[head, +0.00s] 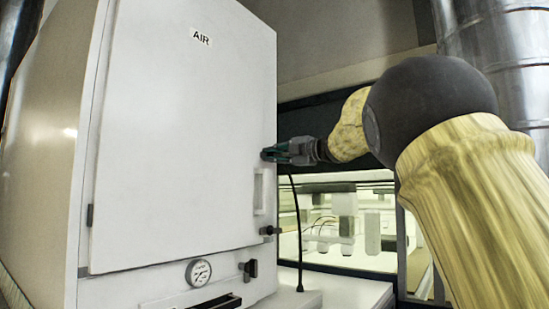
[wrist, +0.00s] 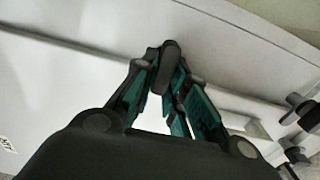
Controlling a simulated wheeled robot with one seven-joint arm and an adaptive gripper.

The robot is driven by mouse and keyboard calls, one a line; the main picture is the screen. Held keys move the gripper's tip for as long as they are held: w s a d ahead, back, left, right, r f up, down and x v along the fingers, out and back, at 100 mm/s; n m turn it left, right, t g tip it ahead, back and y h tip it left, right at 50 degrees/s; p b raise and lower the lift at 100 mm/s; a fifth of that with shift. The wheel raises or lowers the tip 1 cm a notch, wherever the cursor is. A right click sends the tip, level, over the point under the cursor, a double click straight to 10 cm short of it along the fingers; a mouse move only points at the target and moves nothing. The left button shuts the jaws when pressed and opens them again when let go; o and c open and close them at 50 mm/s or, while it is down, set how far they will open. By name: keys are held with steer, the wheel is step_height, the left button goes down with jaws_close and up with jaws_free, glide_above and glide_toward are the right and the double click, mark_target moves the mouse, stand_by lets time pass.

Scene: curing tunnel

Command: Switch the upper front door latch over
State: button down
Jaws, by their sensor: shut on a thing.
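The white cabinet's front door (head: 175,140) is closed against its frame in the head view. The upper door latch (wrist: 171,62) shows in the wrist view as a small dark rounded knob between my fingertips. In the head view my gripper (head: 272,153) reaches from the right to the door's right edge and largely hides this latch. In the wrist view my gripper (wrist: 167,72) is shut on the upper latch, one teal-padded finger on either side. The lower latch (head: 268,230) is a dark piece on the same door edge, below a pale vertical handle (head: 259,192).
A round gauge (head: 198,272) and a black knob (head: 248,269) sit below the door. A black cable (head: 298,235) hangs just right of the cabinet. A lit window (head: 345,225) lies behind, and a metal duct (head: 500,45) stands at upper right.

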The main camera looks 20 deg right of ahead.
steer(key=shift+r, duration=0.2)
steer(key=c, duration=1.8)
jaws_free()
steer(key=o, duration=0.3)
steer(key=shift+o, duration=0.3)
steer(key=shift+w+d+f, duration=0.1)
steer(key=shift+w+f, duration=0.05)
steer(key=shift+f, duration=0.05)
steer(key=v, duration=1.2)
